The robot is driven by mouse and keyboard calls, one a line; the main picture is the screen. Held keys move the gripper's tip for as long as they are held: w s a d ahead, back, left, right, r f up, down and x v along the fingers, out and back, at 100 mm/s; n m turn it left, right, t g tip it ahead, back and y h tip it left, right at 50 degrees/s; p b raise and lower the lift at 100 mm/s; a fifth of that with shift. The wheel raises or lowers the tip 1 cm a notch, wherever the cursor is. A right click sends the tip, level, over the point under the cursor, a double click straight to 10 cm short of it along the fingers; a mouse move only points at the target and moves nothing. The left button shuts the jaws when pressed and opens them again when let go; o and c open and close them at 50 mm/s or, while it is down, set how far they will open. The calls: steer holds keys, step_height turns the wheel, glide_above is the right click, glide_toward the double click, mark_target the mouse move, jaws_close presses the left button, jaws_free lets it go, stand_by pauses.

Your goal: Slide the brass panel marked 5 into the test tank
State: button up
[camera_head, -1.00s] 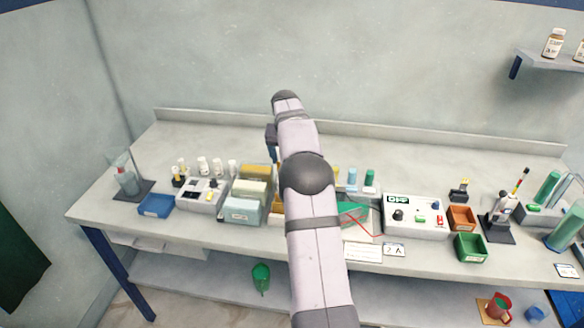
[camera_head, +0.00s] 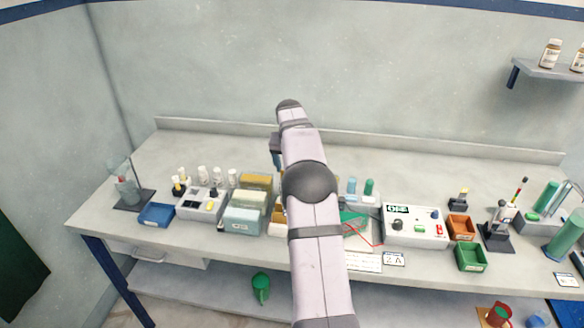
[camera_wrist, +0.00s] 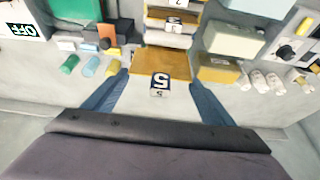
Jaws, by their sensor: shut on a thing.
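In the wrist view a brass panel (camera_wrist: 165,62) with a black and white label reading 5 stands between the blue fingers of my gripper (camera_wrist: 158,80). The gripper is shut on it. Beyond the panel is a rack holding several panels (camera_wrist: 178,14) in brass and pale tones, one labelled 2.
Pale and brass boxes (camera_head: 244,220) stand left of the arm, with a switch box (camera_head: 200,203) and blue tray (camera_head: 156,215) further left. A meter box marked OFF (camera_head: 415,225) and small bins (camera_head: 471,257) stand right. The bench's back strip is clear.

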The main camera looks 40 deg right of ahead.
steer(key=s+d+r+m+g+p, duration=0.1)
steer(key=s+d+r+m+p, duration=0.2)
steer(key=s+d+r+p, duration=0.6)
steer(key=s+d+f+n+t+b, duration=0.1)
steer(key=s+d+f+n, duration=0.1)
steer(key=s+f, duration=0.3)
steer(key=shift+s+d+f+n+b, duration=0.4)
steer(key=shift+f+n, duration=0.2)
steer(key=shift+f, duration=0.1)
steer(key=shift+f, duration=0.1)
